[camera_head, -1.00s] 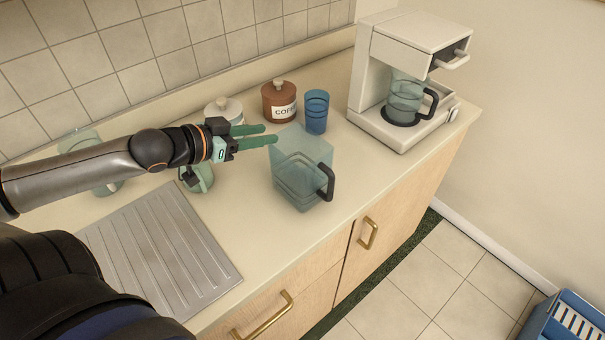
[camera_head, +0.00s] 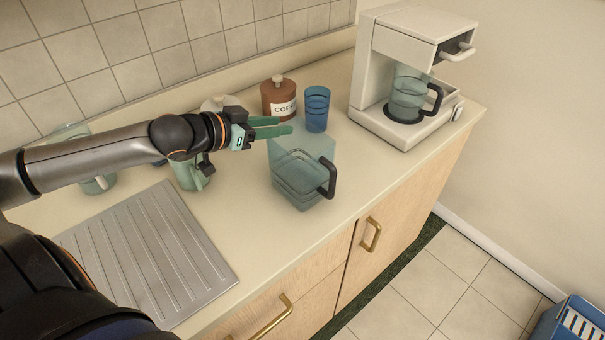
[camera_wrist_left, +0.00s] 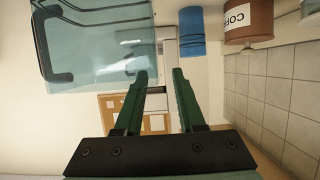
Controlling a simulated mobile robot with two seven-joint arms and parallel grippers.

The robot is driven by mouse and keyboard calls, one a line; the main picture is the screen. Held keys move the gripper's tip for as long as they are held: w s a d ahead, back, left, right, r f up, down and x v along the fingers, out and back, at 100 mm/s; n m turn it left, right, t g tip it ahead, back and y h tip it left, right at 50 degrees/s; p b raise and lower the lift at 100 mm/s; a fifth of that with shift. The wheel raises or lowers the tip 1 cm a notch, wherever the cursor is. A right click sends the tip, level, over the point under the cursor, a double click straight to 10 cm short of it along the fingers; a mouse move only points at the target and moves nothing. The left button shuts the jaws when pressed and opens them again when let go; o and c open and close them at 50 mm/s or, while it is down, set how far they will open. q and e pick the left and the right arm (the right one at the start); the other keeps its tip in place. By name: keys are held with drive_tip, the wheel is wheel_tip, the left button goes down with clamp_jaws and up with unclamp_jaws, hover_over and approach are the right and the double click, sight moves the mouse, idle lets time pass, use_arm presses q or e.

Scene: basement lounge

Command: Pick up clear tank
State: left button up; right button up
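The clear tank (camera_head: 299,178) is a see-through, bluish square container with a black handle at its right. It stands on the counter in the middle of the head view. In the left wrist view the tank (camera_wrist_left: 100,50) fills the upper left. My left gripper (camera_head: 287,126) is at the tank's back left edge in the head view, with its green fingers pointing right. In the left wrist view my left gripper (camera_wrist_left: 160,80) is open, with no object seen between its fingers. Whether a finger touches the tank is unclear. My right gripper is not in view.
A brown coffee canister (camera_head: 278,100) and a blue cup (camera_head: 317,108) stand behind the tank. A coffee maker (camera_head: 400,75) with a glass pot (camera_head: 409,98) is at the right. A green mug (camera_head: 189,176) is under my left arm. A ribbed metal drainboard (camera_head: 150,255) lies front left.

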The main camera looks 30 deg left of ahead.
use_arm(q)
drive_tip(key=shift+b+x, duration=0.65)
drive_tip(key=shift+x, duration=0.25)
drive_tip(key=shift+d, duration=0.1)
clamp_jaws()
idle(1.1)
